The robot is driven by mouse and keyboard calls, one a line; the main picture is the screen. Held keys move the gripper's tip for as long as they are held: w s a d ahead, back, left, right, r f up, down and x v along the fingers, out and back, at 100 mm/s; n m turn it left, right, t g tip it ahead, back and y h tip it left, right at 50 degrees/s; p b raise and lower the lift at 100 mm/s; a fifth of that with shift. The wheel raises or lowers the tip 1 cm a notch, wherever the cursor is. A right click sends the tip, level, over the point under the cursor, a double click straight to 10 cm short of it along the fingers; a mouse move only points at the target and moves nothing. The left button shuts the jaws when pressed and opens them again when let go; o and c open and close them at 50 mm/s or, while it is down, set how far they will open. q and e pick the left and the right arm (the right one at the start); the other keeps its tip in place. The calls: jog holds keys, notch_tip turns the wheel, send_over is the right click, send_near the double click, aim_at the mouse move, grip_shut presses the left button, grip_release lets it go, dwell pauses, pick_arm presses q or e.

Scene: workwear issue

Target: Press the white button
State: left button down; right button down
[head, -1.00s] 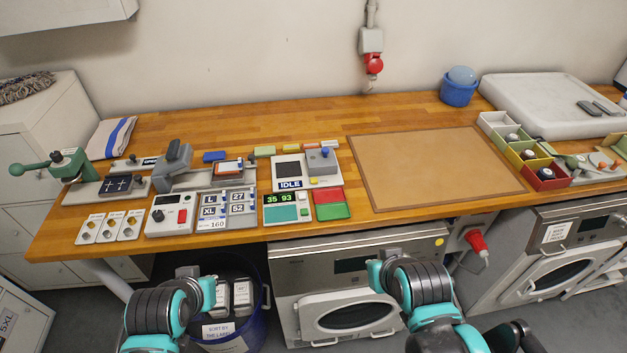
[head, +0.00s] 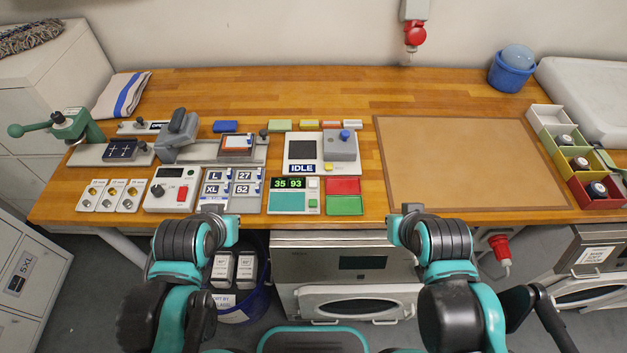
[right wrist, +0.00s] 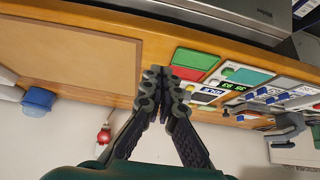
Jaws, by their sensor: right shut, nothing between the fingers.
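A white button (head: 313,183) sits at the upper right of the small panel (head: 286,209) with the green "35 93" display. A green button is below it. The same panel shows in the right wrist view (right wrist: 247,76), where I cannot make out the white button clearly. My right gripper (head: 411,209) is at the table's front edge, right of the panel and apart from it. In the right wrist view its fingers (right wrist: 166,76) are together and empty. My left gripper (head: 213,209) is at the front edge below the size-label panel, its fingers too small to judge.
A red and green tray (head: 344,186) lies between the panel and my right gripper. The "IDLE" device (head: 303,167) with a blue knob stands behind. A grey box with a red button (head: 173,187) is at left. The brown mat (head: 460,165) is bare.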

jog(key=n+t+h+p, duration=0.1)
jog(key=n+h+p, duration=0.4)
jog(key=n, duration=1.7)
send_over(312, 185)
jog(key=p, duration=0.1)
jog(key=shift+r+y, duration=0.4)
jog(key=shift+y, duration=0.2)
jog(key=shift+f, duration=0.15)
notch_tip(312, 185, down, 9)
jog(key=b, duration=0.6)
jog(key=shift+r+b, duration=0.2)
jog(key=shift+b, duration=0.2)
jog(key=shift+f+b, duration=0.35)
jog(key=shift+b, duration=0.05)
